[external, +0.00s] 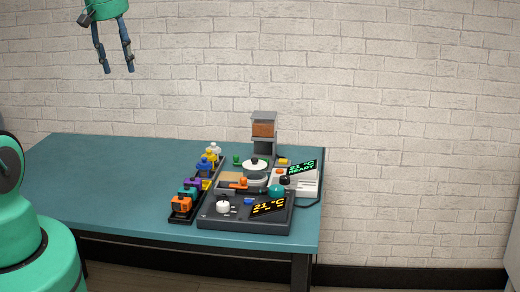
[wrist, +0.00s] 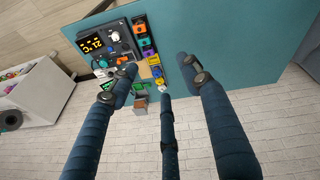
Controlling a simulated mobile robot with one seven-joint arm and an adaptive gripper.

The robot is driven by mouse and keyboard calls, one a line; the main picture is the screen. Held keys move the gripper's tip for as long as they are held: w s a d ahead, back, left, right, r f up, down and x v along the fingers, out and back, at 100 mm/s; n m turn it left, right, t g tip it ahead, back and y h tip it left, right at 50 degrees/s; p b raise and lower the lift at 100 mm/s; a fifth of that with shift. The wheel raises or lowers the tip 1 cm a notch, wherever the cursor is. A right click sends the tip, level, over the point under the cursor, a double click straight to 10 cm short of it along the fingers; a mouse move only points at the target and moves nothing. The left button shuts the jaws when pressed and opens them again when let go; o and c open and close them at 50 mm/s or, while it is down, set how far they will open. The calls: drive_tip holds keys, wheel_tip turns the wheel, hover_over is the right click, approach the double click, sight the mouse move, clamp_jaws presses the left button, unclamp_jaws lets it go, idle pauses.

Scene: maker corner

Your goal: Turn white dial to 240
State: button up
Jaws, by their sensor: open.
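The white dial (external: 223,207) sits on the front left of a dark control panel (external: 215,223) on the teal table. A display (external: 268,206) beside it reads 21 °C in orange. In the wrist view the white dial (wrist: 115,37) shows near the top, next to the display (wrist: 92,43). My gripper (external: 118,72) is open and empty, high above the back left of the table and far from the dial. Its open fingers also show in the wrist view (wrist: 158,75). I cannot read any marks around the dial.
A rack of coloured blocks (external: 182,205) stands left of the panel. A pot-like vessel (external: 255,168), a tall dispenser (external: 264,130) and a second display (external: 302,167) reading 21 °C READY stand behind. The table's left part (external: 100,180) is clear.

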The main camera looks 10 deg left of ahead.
drive_tip(key=w+d+f+n+g, duration=0.1)
drive_tip(key=w+d+f+n, duration=0.1)
drive_tip(key=w+d+f, duration=0.4)
drive_tip(key=n+g+b, duration=0.2)
drive_tip(key=n+b, duration=0.1)
drive_tip(key=n, duration=0.3)
hover_over(223, 204)
wheel_tip(223, 204, down, 21)
drive_tip(key=shift+f+y, duration=0.2)
drive_tip(key=shift+y, duration=0.2)
drive_tip(key=shift+f, duration=0.15)
wheel_tip(223, 204, down, 14)
drive_tip(key=b, duration=0.2)
drive_tip(key=shift+r+b, duration=0.25)
drive_tip(key=shift+b, duration=0.1)
drive_tip(key=c, duration=1.2)
